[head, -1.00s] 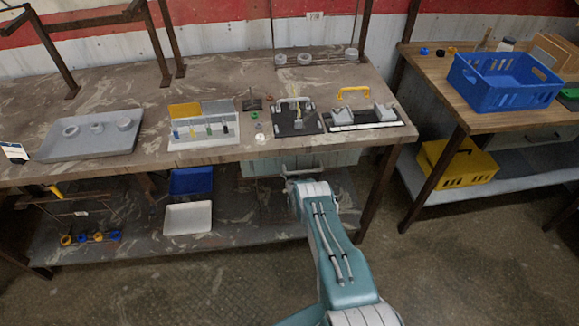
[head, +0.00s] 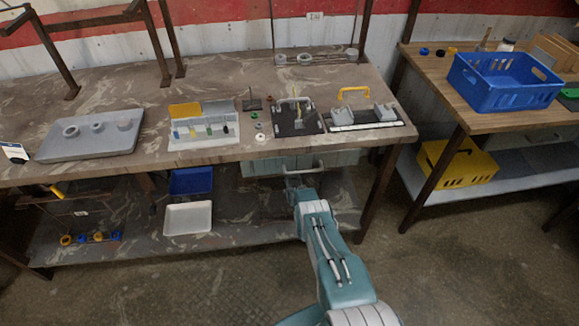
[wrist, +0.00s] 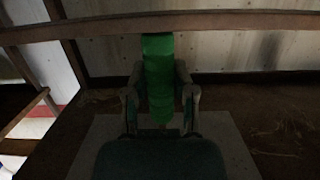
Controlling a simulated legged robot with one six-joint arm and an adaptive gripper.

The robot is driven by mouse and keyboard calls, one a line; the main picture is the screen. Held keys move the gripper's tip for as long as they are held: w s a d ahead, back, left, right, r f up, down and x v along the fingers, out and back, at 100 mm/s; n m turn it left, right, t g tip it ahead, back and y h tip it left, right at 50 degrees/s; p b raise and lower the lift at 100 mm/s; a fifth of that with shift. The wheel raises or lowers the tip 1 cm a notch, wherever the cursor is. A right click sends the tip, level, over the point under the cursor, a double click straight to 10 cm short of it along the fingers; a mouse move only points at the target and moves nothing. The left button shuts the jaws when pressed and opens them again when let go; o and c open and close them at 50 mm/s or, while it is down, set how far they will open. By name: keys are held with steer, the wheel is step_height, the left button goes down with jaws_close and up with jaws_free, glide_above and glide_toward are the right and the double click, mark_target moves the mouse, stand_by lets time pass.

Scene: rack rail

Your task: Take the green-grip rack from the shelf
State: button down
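In the wrist view, the upright green grip (wrist: 160,75) of the rack stands between the two fingers of my gripper (wrist: 160,82). The fingers are close along both sides of it. I cannot tell whether they press on it. The rest of the green-grip rack is mostly hidden behind my gripper. I cannot make out the green grip in that view.
On the lower shelf (head: 250,215) stand a rack with a yellow grip (head: 57,191), a blue tray (head: 191,181) and a white tray (head: 188,218). A table leg (head: 378,195) stands right of my arm. Dark beams (wrist: 230,22) cross the wrist view behind the grip.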

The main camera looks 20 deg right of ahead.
steer(key=shift+r, duration=0.1)
stand_by(0.5)
steer(key=shift+r, duration=1.55)
